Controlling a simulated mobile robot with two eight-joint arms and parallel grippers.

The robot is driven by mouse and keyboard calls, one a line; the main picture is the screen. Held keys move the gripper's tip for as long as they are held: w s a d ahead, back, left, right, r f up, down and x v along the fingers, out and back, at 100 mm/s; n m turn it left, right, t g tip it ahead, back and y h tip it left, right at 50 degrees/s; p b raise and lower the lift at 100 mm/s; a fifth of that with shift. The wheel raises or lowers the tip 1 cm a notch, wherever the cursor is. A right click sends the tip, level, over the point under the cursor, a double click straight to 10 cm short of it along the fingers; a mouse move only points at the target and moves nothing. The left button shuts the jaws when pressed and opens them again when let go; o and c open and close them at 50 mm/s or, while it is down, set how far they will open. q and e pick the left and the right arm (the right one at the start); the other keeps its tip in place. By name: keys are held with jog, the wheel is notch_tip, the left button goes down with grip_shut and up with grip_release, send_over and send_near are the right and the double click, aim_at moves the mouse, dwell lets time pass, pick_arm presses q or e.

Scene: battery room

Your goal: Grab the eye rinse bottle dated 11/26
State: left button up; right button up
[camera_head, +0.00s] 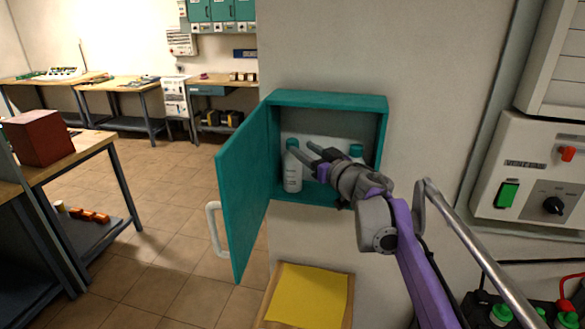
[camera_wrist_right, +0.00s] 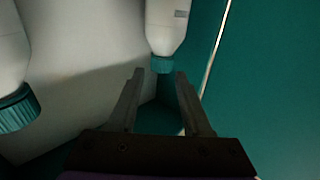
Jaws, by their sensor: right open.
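Two white eye rinse bottles with teal caps stand upright in an open teal wall cabinet (camera_head: 330,98). The left bottle (camera_head: 292,172) shows most of its body. The right bottle (camera_head: 356,152) is mostly hidden behind my right gripper (camera_head: 303,149), with its cap showing. The right gripper is open and empty at the cabinet opening, its fingers pointing toward the left bottle. The right wrist view appears upside down. There, one bottle (camera_wrist_right: 166,28) has its cap just beyond and between the fingertips; the other bottle (camera_wrist_right: 10,55) is off to the left. I cannot read either date.
The cabinet door (camera_head: 243,190) stands open on the left, with a white handle (camera_head: 215,230). A grey switch box (camera_head: 530,175) is at right. A workbench with a red-brown box (camera_head: 38,137) is at left.

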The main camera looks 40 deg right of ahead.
aim_at(296, 144)
jog(key=w, duration=0.3)
jog(key=w+p, duration=0.1)
jog(key=w, duration=0.2)
jog(key=shift+d+r, duration=0.1)
jog(key=shift+d, duration=0.1)
jog(key=shift+s, duration=0.1)
grip_shut()
dwell(1.1)
